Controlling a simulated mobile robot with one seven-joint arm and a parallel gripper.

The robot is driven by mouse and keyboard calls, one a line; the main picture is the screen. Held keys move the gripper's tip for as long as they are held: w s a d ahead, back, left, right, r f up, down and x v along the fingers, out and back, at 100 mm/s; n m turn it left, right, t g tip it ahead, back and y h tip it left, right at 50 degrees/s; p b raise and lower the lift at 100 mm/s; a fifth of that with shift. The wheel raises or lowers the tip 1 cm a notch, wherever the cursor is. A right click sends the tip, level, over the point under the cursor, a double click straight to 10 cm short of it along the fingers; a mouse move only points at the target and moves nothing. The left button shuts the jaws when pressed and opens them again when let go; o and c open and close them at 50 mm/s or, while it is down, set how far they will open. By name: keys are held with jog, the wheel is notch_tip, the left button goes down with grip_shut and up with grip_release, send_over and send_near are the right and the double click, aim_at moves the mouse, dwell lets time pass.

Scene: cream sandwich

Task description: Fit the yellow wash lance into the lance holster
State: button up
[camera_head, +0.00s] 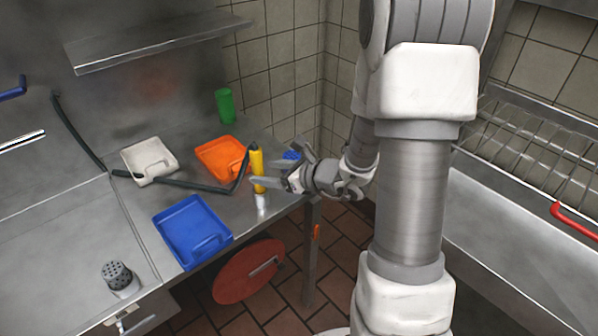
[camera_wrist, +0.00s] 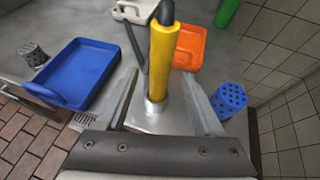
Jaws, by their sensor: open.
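The yellow wash lance (camera_head: 257,170) stands upright near the counter's front right edge, a dark hose running from its top. Its lower end is in the short silver holster (camera_head: 262,203). In the wrist view the lance (camera_wrist: 163,60) rises from the holster (camera_wrist: 154,106), leaning slightly; how deep it sits cannot be told. My gripper (camera_head: 268,182) is at the lance from the right. In the wrist view my gripper (camera_wrist: 168,90) is open, with one finger on each side of the lance and gaps visible between.
On the counter are a blue tray (camera_head: 163,222), an orange tray (camera_head: 203,148), a white tray (camera_head: 127,157), a green cup (camera_head: 225,106) and a perforated grey cup (camera_head: 116,275). A blue perforated cup (camera_wrist: 229,100) is close to my right finger. The dark hose (camera_head: 180,184) crosses the counter.

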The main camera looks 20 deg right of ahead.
jog(key=v, duration=1.1)
jog(key=shift+p, duration=0.45)
jog(key=s+a+r+n+g+h, duration=0.1)
jog(key=s+r+n, duration=0.3)
jog(key=n, duration=0.5)
jog(key=s+a+r+n+g+h+p, duration=0.1)
jog(key=s+a+r+n+g+h, duration=0.1)
jog(key=n, duration=0.8)
jog(key=s+a+r+n+g+h+p, duration=0.1)
jog(key=s+a+r+n+h, duration=0.3)
jog(key=s+r+n, duration=0.4)
jog(key=shift+s+n+g, duration=0.7)
jog(key=shift+s+n, duration=0.15)
jog(key=shift+n, duration=0.35)
jog(key=shift+a, duration=0.15)
